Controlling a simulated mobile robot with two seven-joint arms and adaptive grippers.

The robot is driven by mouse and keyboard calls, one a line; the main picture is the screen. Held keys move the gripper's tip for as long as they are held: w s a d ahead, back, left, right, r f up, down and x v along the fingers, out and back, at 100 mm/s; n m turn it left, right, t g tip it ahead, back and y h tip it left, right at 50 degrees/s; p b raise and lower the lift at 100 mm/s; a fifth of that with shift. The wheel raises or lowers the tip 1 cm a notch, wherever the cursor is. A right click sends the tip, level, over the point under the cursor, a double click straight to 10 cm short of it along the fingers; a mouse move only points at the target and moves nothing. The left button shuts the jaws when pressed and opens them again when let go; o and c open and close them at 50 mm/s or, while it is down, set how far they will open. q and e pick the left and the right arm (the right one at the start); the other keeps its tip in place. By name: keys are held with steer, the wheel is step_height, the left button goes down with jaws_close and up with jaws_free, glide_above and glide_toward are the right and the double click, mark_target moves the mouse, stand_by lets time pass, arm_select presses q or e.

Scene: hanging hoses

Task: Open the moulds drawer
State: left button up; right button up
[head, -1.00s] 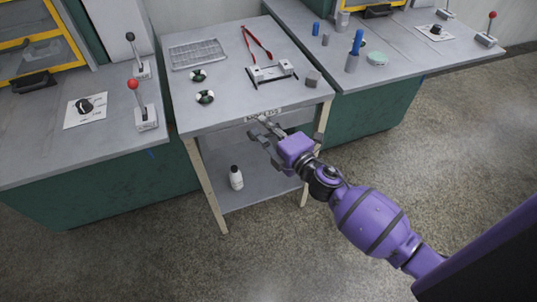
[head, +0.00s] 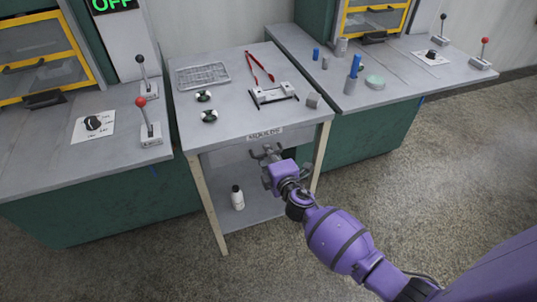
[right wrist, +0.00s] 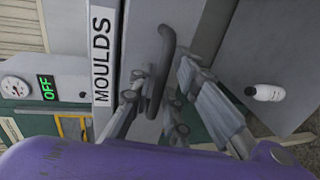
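The moulds drawer (head: 232,158) sits under the top of the grey table, below a white label reading MOULDS (head: 265,134). It looks shut. Its dark bar handle (right wrist: 163,65) shows in the right wrist view, beside the MOULDS label (right wrist: 101,62). My right gripper (head: 266,152) is at the drawer front, just below the label. In the right wrist view the fingers of this gripper (right wrist: 160,88) are apart, one on each side of the handle, with a visible gap. In the head view the gripper mostly hides the handle. My left gripper is not in view.
Tongs (head: 260,66), a wire rack (head: 202,75) and small parts lie on the table top (head: 233,110). A white bottle (head: 237,197) stands on the lower shelf. Benches with levers flank the table. The floor in front is clear.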

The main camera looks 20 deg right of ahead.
steer(key=c, duration=0.4)
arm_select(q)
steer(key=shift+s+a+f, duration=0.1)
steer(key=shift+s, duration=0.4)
arm_select(e)
jaws_close()
